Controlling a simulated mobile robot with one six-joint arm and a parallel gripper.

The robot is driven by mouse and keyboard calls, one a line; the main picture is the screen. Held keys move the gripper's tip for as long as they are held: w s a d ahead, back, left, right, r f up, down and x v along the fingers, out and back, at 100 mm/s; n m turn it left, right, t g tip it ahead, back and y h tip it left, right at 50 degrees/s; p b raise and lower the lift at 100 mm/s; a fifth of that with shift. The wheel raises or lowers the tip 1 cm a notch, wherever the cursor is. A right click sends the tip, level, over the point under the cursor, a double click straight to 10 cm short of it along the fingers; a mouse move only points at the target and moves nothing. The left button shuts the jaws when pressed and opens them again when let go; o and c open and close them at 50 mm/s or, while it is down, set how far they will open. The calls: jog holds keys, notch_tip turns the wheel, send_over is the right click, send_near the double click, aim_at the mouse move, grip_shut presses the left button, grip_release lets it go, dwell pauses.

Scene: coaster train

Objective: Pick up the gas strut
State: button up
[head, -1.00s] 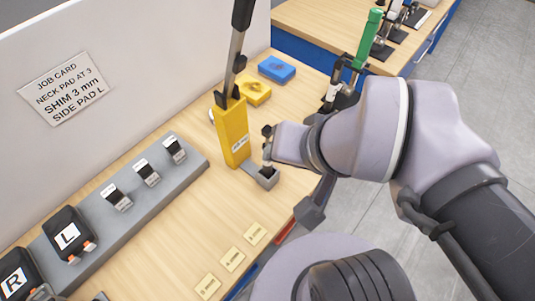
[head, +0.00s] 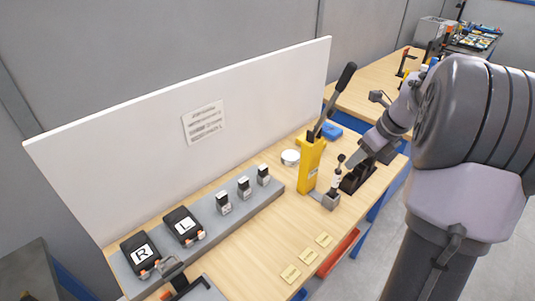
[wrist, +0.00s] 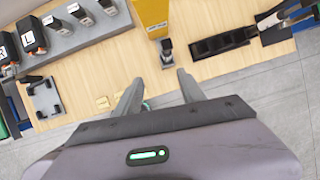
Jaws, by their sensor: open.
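I cannot clearly make out the gas strut. A slim dark rod-like piece (wrist: 284,18) lies at the right edge of the wrist view, and I cannot tell whether it is the strut. A black cradle (wrist: 222,42) lies beside it on the wooden bench; a black stand (head: 358,180) shows behind my gripper in the head view. My gripper (wrist: 160,88) is open and empty, its fingers apart over the front edge of the bench in the wrist view. In the head view my gripper (head: 354,158) is small and partly lost against the stand, right of the yellow press.
The yellow press (head: 311,165) with a long black lever stands upright; its grey foot (head: 330,200) projects forward. A grey rack (head: 205,235) with R and L pads and small labelled blocks runs along the white panel (head: 190,130). Yellow tags (head: 307,257) lie in front. A second bench stands behind.

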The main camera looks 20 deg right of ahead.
aim_at(335, 182)
jog(key=shift+m, duration=0.3)
jog(key=b+x, duration=0.2)
jog(key=x, duration=0.4)
jog(key=d+b+x, duration=0.1)
jog(key=b+x, duration=0.1)
jog(key=x, duration=0.4)
jog(key=d+b+x, duration=0.1)
jog(key=b+x, duration=0.1)
jog(key=x, duration=0.4)
jog(key=shift+w+f+b, duration=0.15)
jog(key=shift+f+b, duration=0.2)
jog(key=shift+b, duration=0.05)
jog(key=shift+r, duration=0.15)
jog(key=shift+a, duration=0.1)
grip_shut()
